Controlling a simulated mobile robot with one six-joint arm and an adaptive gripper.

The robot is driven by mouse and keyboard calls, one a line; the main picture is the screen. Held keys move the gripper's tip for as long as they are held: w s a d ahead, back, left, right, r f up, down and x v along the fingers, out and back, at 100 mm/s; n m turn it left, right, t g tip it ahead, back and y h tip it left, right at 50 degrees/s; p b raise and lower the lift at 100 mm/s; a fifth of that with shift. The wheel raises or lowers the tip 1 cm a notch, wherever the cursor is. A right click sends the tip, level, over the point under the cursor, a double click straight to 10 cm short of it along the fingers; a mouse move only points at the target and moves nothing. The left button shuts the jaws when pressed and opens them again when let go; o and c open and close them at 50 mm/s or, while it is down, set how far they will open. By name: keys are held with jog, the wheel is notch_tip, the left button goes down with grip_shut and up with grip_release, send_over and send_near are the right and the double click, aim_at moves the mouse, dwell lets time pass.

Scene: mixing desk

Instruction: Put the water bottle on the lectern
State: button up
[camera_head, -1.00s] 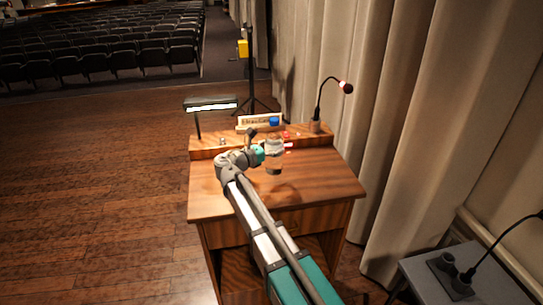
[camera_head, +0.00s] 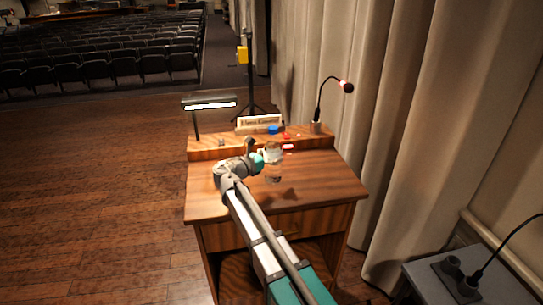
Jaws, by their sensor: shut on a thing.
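The clear water bottle (camera_head: 273,172) is upright over the right half of the wooden lectern's top (camera_head: 225,196). A blue spot (camera_head: 273,130) above it looks like its cap. My gripper (camera_head: 265,157) reaches in from the left and is shut on the bottle's middle. The fingers are small here and partly hidden. The bottle's base is at or just above the wood; I cannot tell whether it touches.
A reading lamp (camera_head: 210,103) stands at the lectern's back left, a name plate (camera_head: 259,121) at the back middle, and a gooseneck microphone (camera_head: 318,105) at the back right. Small red items lie near the ledge. Curtains (camera_head: 400,130) hang to the right.

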jog(key=shift+f, duration=0.15)
jog(key=o, duration=1)
jog(key=shift+r, duration=0.25)
jog(key=v, duration=1.2)
jog(key=shift+f, duration=0.1)
